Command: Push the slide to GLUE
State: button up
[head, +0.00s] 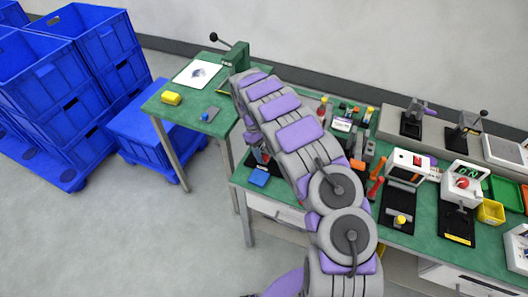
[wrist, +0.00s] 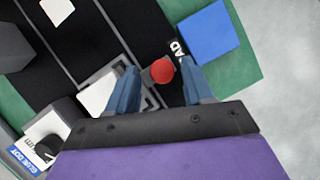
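In the wrist view a red round knob (wrist: 161,70) on a grey slide part sits on a black plate (wrist: 130,35) with pale lines. A black label (wrist: 177,47) ending in "AD" is next to the knob, partly hidden. My gripper (wrist: 160,82) is open, with one blue-grey finger on each side of the knob; I cannot tell whether they touch it. A label (wrist: 28,158) reading "GLUE DOT" is at the lower left beside a dark round part. No label reading only GLUE shows. In the head view my arm hides the gripper and most of the slide.
A blue block (wrist: 210,33) lies by the plate's edge; it also shows in the head view (head: 258,177). White and grey blocks stand on the plate's left. The green bench (head: 430,220) carries several fixtures to the right. Blue crates (head: 65,70) stand at left.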

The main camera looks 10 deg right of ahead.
jog(key=shift+a, duration=0.15)
grip_shut()
dwell(0.4)
jog(key=shift+s+d+r+p, duration=0.15)
jog(key=shift+s+d+p, duration=0.05)
jog(key=shift+d+p, duration=0.15)
jog(key=s+d+p, duration=0.1)
jog(key=d, duration=0.1)
jog(key=s+d+p, duration=0.2)
jog(key=shift+s+d, duration=0.2)
jog(key=shift+d, duration=0.2)
jog(key=shift+s+d, duration=0.3)
jog(key=shift+d, duration=0.05)
jog(key=shift+o, duration=0.6)
grip_release()
